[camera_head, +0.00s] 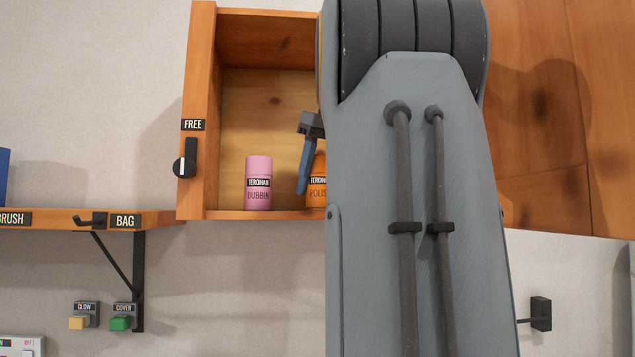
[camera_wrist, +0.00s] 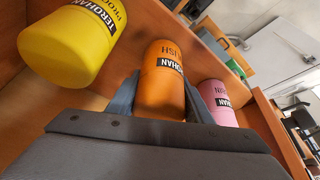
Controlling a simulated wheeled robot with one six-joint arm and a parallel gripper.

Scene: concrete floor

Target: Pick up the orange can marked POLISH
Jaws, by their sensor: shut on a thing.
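The orange can marked POLISH (camera_head: 317,187) stands in an open wooden cabinet (camera_head: 198,90), mostly hidden behind my arm in the head view. In the wrist view the orange can (camera_wrist: 161,85) sits between the two fingers of my gripper (camera_wrist: 160,98), which is shut on it. In the head view one finger of my gripper (camera_head: 306,165) shows at the can's left side. The can looks upright and close to the cabinet floor; I cannot tell whether it touches it.
A pink can marked DUBBIN (camera_head: 258,183) stands just left of the orange one, and it also shows in the wrist view (camera_wrist: 217,103). A yellow can (camera_wrist: 72,45) is on the other side. A shelf with a BAG label (camera_head: 125,221) lies lower left.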

